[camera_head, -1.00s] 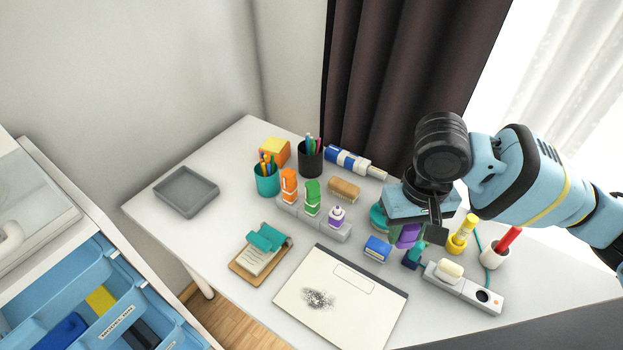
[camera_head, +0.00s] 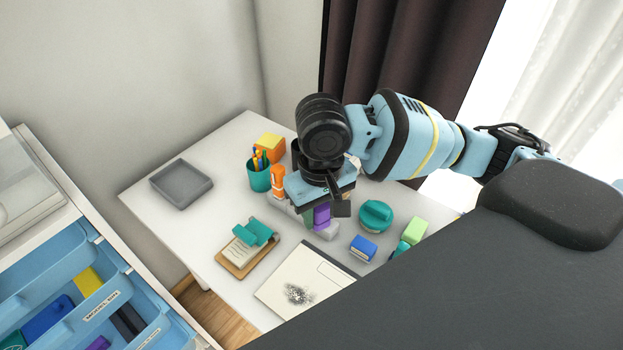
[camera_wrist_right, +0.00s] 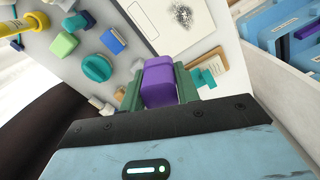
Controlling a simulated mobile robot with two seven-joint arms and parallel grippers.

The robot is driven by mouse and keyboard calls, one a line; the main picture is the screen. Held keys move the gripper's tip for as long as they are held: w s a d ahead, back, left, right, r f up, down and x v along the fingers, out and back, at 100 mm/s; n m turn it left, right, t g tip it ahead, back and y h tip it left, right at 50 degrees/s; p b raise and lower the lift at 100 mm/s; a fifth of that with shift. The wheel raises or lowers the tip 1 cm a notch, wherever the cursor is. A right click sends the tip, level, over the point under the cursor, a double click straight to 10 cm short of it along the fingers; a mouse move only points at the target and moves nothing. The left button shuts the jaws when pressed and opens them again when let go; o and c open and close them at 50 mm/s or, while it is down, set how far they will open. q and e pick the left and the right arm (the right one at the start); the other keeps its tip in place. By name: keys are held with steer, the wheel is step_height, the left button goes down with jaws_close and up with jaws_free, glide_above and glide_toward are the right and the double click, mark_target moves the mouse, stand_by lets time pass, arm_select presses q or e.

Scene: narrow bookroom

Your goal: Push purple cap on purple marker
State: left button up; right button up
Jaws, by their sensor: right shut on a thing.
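My right gripper (camera_head: 320,217) is shut on the purple cap (camera_head: 322,214), over the right end of the grey marker holder (camera_head: 328,231). In the right wrist view the cap (camera_wrist_right: 159,82) sits between the two green fingers of the gripper (camera_wrist_right: 159,88). The purple marker is hidden under the cap and gripper, so I cannot tell whether they touch. An orange marker (camera_head: 278,182) stands at the holder's left end. My left gripper is not in view.
A teal round object (camera_head: 375,215), a blue block (camera_head: 363,248) and a light green block (camera_head: 413,230) lie right of the holder. A clipboard (camera_head: 244,255) and a whiteboard (camera_head: 310,275) lie in front. A grey tray (camera_head: 181,184) is at the left.

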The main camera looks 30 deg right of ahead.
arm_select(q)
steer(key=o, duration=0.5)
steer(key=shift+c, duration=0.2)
arm_select(e)
steer(key=shift+w+n, duration=0.15)
steer(key=shift+n, duration=0.15)
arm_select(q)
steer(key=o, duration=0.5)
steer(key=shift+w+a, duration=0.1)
arm_select(e)
steer(key=shift+w+d+f+n, duration=0.15)
steer(key=shift+w+n, duration=0.1)
steer(key=shift+n, duration=0.3)
steer(key=shift+w+d+f+n, duration=0.1)
steer(key=shift+w+f+n, duration=0.1)
steer(key=shift+n, duration=0.35)
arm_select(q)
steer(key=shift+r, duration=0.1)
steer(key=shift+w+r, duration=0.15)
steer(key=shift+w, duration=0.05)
arm_select(e)
steer(key=shift+w+d+f+n, duration=0.9)
steer(key=shift+w+d+n, duration=0.55)
steer(key=shift+n, duration=2.85)
steer(key=shift+w+d+f+n, duration=1)
steer(key=shift+w+n, duration=0.7)
steer(key=shift+n, duration=2.6)
steer(key=shift+w+d+f+n, duration=0.8)
steer(key=shift+w+d+n, duration=0.7)
steer(key=shift+n, duration=2.8)
